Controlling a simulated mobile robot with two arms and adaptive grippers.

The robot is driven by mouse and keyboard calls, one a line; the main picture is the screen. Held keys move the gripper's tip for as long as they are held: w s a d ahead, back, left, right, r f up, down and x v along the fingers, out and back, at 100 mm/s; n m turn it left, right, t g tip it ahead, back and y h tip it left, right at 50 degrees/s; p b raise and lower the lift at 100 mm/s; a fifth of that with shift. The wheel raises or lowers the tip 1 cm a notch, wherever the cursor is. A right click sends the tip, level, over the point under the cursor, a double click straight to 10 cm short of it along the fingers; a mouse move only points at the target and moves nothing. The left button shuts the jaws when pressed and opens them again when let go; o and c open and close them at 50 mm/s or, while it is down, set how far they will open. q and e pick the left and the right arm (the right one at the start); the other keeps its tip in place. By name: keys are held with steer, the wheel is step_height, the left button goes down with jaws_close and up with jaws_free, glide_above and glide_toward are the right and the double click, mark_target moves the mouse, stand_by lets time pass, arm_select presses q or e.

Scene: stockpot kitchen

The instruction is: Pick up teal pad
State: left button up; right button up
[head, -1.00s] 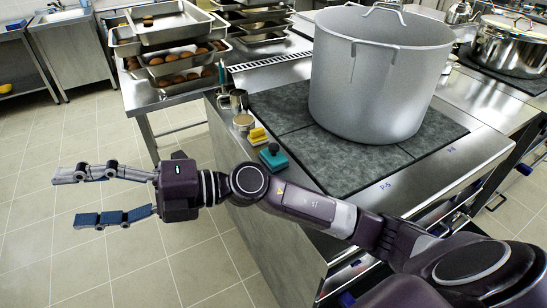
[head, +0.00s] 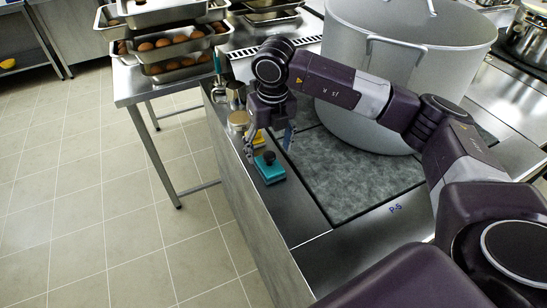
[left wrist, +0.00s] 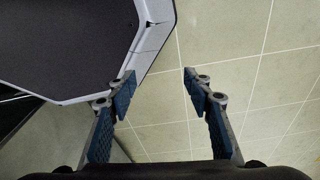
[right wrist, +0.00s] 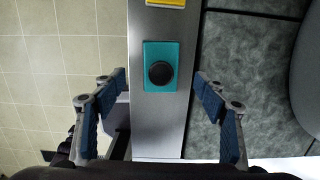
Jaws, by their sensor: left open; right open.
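The teal pad (head: 270,173) is a small block with a round black knob on top. It lies on the steel counter strip near the counter's left edge. In the right wrist view the teal pad (right wrist: 160,80) lies between and ahead of the open fingers. My right gripper (head: 269,150) points down above and just behind the pad in the head view, fingers apart and empty; it also shows in the right wrist view (right wrist: 160,88). My left gripper (left wrist: 159,82) is open and empty over the tiled floor, and is out of the head view.
A yellow pad (head: 258,138) sits just behind the teal one, with a small round jar (head: 238,120) beyond. A big grey stockpot (head: 350,95) stands on dark mats (head: 355,185) to the right. Trays of brown round items (head: 170,62) stand behind. The floor at left is clear.

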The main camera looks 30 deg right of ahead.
mark_target(270, 155)
steer(key=shift+s+a+f+p, duration=0.3)
steer(key=shift+a+f+p, duration=0.1)
steer(key=shift+f+p, duration=0.15)
steer(key=shift+w+d+f+p, duration=0.1)
steer(key=shift+d+f+p, duration=0.05)
steer(key=shift+f, duration=0.25)
steer(key=shift+w+d+f+p, duration=0.1)
steer(key=shift+d+f+p, duration=0.05)
steer(key=shift+f, duration=0.25)
steer(key=f, duration=0.2)
steer(key=shift+w+d+f, duration=0.25)
steer(key=shift+w+f, duration=0.05)
steer(key=shift+w, duration=0.1)
steer(key=shift+a+f, duration=0.1)
steer(key=c, duration=1.3)
arm_select(q)
steer(key=s+a+r, duration=0.1)
steer(key=s+a, duration=0.3)
steer(key=s, duration=0.1)
steer(key=shift+r+g, duration=0.35)
steer(key=shift+g, duration=0.05)
